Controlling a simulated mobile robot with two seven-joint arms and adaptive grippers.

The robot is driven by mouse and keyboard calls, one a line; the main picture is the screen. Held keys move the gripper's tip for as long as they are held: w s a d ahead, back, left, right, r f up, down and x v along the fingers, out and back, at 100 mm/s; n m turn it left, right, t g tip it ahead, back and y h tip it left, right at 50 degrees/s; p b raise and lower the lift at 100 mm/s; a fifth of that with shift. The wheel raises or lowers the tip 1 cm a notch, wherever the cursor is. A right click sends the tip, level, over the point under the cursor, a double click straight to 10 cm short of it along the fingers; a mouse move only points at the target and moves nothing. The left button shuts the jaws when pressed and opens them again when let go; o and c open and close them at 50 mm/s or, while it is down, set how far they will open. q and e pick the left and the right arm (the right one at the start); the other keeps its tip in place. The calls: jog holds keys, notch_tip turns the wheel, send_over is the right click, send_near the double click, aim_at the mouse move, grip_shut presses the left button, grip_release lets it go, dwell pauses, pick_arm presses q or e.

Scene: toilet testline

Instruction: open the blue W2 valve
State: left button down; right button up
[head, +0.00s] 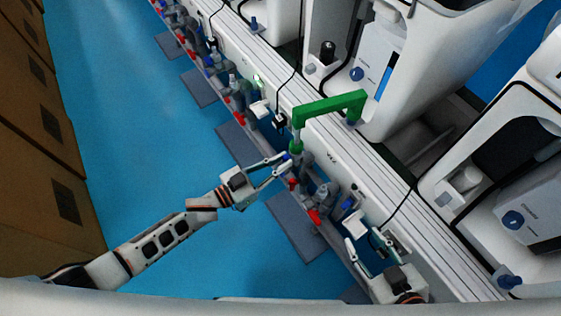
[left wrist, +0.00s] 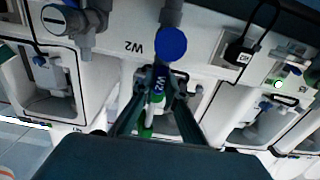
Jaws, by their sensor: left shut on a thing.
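In the head view, my left gripper (head: 286,162) reaches from the left to the valve on the line's front, below the green pipe (head: 330,105). The valve is small and partly hidden there. My right gripper (head: 368,244) is at the lower right, its fingers apart and empty, clear of the W2 valve.
White toilet units (head: 385,60) stand behind the white rail. More valves with red and blue handles (head: 315,216) line the front, with grey mats (head: 292,222) below. Black cables hang along the rail. The blue floor (head: 150,150) at left is open.

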dwell(0.3)
pick_arm(q)
jog(key=c, duration=2.2)
grip_release()
jog(key=shift+o, duration=0.8)
pick_arm(e)
jog(key=shift+w+r, duration=0.15)
jog(key=shift+w, duration=0.15)
jog(key=shift+a, duration=0.1)
pick_arm(q)
jog(key=shift+s+a, duration=0.3)
jog(key=shift+a, duration=0.1)
jog(key=v, duration=1.1)
pick_arm(e)
jog(key=shift+s, duration=0.15)
pick_arm(q)
jog(key=shift+r, duration=0.1)
